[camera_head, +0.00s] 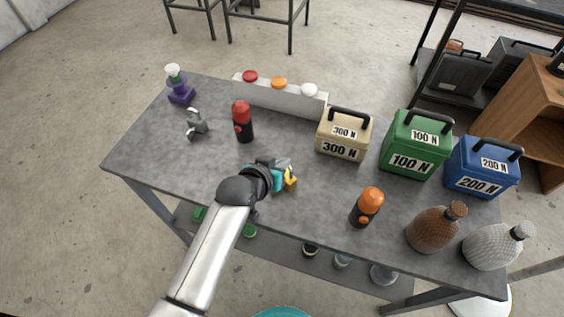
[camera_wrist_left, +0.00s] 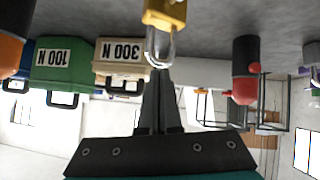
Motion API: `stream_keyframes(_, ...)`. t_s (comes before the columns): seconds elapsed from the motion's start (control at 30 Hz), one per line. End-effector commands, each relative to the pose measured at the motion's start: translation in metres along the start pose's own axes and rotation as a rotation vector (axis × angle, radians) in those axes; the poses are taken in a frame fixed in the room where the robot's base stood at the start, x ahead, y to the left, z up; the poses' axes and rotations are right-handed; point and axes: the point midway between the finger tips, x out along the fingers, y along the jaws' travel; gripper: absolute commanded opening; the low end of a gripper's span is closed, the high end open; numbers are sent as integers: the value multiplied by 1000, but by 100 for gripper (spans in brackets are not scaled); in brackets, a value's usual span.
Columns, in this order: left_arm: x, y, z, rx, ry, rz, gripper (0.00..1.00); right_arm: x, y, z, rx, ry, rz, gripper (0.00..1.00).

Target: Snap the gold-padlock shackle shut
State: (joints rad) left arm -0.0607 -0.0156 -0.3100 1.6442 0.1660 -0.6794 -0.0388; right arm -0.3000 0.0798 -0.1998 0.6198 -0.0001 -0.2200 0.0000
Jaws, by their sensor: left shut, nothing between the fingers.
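The gold padlock (camera_head: 291,180) stands on the grey table near its front middle, mostly hidden by my left gripper (camera_head: 284,166) in the head view. In the left wrist view, which is upside down, its yellow body (camera_wrist_left: 166,12) is at the top edge and its silver U-shaped shackle (camera_wrist_left: 161,48) points towards my fingers. My left gripper (camera_wrist_left: 158,72) is shut and empty, its fingertips close to the top of the shackle. I cannot tell whether they touch it, nor whether the shackle is fully seated. My right gripper is not in view.
An orange-topped bottle (camera_head: 367,207) stands right. A button panel (camera_head: 280,97) lines the back.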

Motion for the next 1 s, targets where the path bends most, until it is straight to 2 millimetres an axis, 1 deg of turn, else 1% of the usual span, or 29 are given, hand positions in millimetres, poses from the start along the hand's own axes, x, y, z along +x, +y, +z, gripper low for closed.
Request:
stream_keyframes(0.23, 0, 0, 1, 0, 0, 0, 0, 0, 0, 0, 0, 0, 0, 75)
stream_keyframes(0.5, 13, -4, 17, 0, -2, 0, 0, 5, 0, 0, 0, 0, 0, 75)
stream_keyframes(0.83, 12, -4, 17, 0, -7, 0, 0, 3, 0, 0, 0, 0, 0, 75)
stream_keyframes(1.0, 6, -3, 8, 0, -6, -1, 0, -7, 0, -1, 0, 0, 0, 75)
